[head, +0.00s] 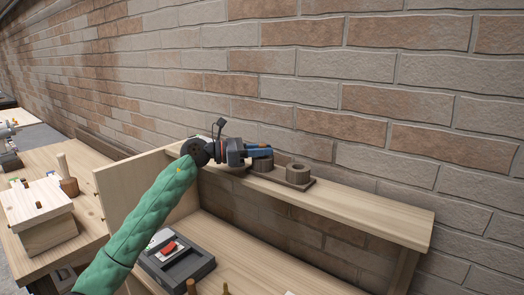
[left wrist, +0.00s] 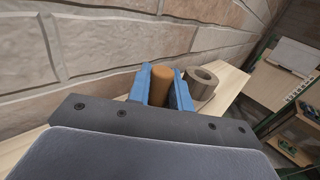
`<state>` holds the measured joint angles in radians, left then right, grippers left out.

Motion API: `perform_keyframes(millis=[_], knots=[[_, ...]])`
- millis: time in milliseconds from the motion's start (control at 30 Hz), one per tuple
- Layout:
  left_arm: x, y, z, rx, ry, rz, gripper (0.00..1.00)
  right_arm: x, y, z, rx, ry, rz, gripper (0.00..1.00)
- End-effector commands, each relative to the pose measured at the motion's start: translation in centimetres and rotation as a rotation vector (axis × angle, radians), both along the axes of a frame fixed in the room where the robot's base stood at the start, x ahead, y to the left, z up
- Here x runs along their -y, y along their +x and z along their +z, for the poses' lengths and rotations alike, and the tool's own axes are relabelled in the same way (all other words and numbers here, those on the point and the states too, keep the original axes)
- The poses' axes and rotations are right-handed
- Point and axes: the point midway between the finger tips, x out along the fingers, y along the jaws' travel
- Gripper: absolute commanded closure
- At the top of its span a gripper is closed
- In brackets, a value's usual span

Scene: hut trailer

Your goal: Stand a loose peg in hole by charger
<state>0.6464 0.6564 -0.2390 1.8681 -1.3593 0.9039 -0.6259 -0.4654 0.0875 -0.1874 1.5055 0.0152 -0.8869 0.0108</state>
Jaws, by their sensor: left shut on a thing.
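My left gripper (head: 262,151) reaches over the upper shelf, and its blue fingers are shut on an orange-brown peg (left wrist: 161,88), which stands between them in the left wrist view. In the head view the fingers hide most of this peg. Directly under the fingertips is a brown round socket (head: 262,165); I cannot tell whether the peg's lower end is inside it. A second round socket (head: 298,173) with an open hole stands to its right; it also shows in the left wrist view (left wrist: 202,83). My right gripper is not in view.
The shelf (head: 380,217) runs along a brick wall. Below it a dark grey device with a red part (head: 175,258), perhaps the charger, lies on the lower board. Peg tops (head: 226,290) show at the bottom edge. A wooden box (head: 40,210) stands on the left table.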

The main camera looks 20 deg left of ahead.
Motion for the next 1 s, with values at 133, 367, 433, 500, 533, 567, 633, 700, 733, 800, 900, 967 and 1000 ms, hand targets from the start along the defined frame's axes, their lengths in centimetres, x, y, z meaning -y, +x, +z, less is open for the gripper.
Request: perform_keyframes(millis=[133, 367, 433, 500, 533, 567, 633, 700, 733, 800, 900, 967, 1000], knots=[[0.0, 0.0, 0.0, 0.0, 0.0, 0.0, 1.0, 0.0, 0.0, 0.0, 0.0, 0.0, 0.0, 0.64], [0.0, 0.0, 0.0, 0.0, 0.0, 0.0, 0.54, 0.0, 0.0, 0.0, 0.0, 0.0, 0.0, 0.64], [0.0, 0.0, 0.0, 0.0, 0.0, 0.0, 0.54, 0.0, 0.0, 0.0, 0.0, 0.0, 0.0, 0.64], [0.0, 0.0, 0.0, 0.0, 0.0, 0.0, 0.54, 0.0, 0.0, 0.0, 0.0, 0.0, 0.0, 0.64], [0.0, 0.0, 0.0, 0.0, 0.0, 0.0, 0.54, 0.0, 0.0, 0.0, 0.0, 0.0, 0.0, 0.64], [-0.1, 0.0, 0.0, 0.0, 0.0, 0.0, 0.54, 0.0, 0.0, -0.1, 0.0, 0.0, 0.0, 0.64], [-0.4, -0.2, -0.1, 0.0, 0.0, 0.001, 0.54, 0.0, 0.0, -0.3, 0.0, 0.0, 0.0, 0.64], [-1.1, -0.5, -0.2, 0.0, 0.001, 0.002, 0.54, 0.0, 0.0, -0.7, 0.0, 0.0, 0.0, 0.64], [-1.4, -0.6, -0.3, 0.001, 0.0, 0.002, 0.54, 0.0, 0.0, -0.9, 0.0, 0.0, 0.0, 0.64], [-2.4, -1.1, -0.4, 0.001, 0.002, 0.002, 0.54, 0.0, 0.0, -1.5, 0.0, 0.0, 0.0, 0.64], [-3.8, -1.8, -0.4, 0.0, 0.001, 0.002, 0.54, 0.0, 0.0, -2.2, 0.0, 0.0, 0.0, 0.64], [-4.7, -2.2, -0.4, 0.0, 0.002, 0.002, 0.54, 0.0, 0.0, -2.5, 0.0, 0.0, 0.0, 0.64], [-5.1, -2.4, -0.4, -0.001, 0.002, 0.001, 0.54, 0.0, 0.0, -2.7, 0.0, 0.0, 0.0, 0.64]])
